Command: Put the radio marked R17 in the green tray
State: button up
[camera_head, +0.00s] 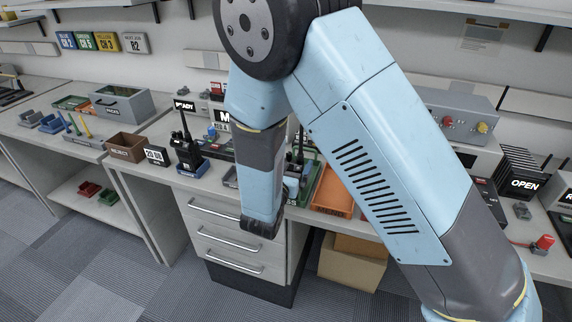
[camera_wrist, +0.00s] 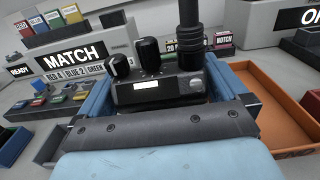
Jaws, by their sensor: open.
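In the wrist view a black radio (camera_wrist: 160,92) stands upright just in front of my gripper (camera_wrist: 163,84), with two knobs, a thick antenna and a small lit display. My gripper is open, with blue sides left and right of this radio; I cannot tell whether they touch it. The mark R17 cannot be read. In the head view my arm hides most of my gripper and this radio; an antenna shows behind the arm. Another black radio (camera_head: 185,148) stands upright on the bench to the left. A green tray (camera_head: 71,102) lies at the far left of the bench.
An orange tray (camera_head: 334,194) is right of my gripper, also in the wrist view (camera_wrist: 292,118). A MATCH sign (camera_wrist: 75,58) stands behind on the left. A brown box (camera_head: 127,146) and a grey bin (camera_head: 122,106) are left on the bench. Drawers are below.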

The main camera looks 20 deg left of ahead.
jog(key=shift+r, duration=0.1)
jog(key=s+a, duration=0.1)
jog(key=s, duration=1.1)
